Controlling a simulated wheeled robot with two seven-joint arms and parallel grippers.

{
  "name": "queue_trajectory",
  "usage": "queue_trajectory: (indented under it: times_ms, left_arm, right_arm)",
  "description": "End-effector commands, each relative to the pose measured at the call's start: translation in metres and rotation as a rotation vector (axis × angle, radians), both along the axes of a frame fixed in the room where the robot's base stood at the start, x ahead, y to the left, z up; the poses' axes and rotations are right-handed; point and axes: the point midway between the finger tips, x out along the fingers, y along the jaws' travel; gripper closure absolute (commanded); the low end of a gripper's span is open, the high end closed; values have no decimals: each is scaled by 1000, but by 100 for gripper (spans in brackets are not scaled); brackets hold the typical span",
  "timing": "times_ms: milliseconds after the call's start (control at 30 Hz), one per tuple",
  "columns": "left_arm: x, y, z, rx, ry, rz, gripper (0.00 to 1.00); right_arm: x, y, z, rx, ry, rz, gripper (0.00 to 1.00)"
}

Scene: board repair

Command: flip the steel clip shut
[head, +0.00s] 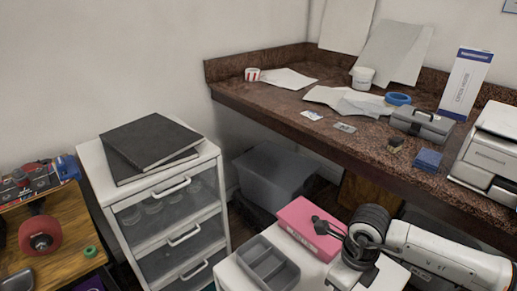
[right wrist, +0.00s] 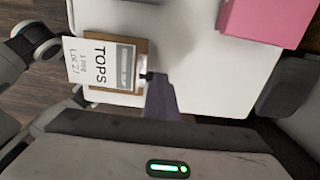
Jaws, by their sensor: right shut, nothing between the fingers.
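I cannot clearly make out the steel clip in either view. In the right wrist view a brown board (right wrist: 141,50) lies on a white top, with a white card reading "TOPS" (right wrist: 98,65) and a grey printed strip (right wrist: 125,68) on it. My right gripper (right wrist: 149,77) is shut and empty, its dark tip at the board's right edge; I cannot tell whether it touches. In the head view my right gripper (head: 322,226) shows in front of a pink box (head: 302,218), and my arm hides part of the white top. My left gripper is not in view.
A grey divided tray (head: 268,265) stands on the white top, left of my right arm. A white drawer unit (head: 212,165) with black folders (head: 150,146) is at left. The stone counter (head: 290,97) behind holds papers, blue tape (head: 398,99) and a grey toolbox (head: 422,125).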

Motion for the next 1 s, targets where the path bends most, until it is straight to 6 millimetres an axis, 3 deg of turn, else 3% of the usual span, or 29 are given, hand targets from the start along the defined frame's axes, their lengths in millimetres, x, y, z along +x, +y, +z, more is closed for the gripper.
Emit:
queue_trajectory:
  times_ms: [1000]
  left_arm:
    - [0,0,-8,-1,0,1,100]
  right_arm:
    - [-7,7,-11,2,3,2,100]
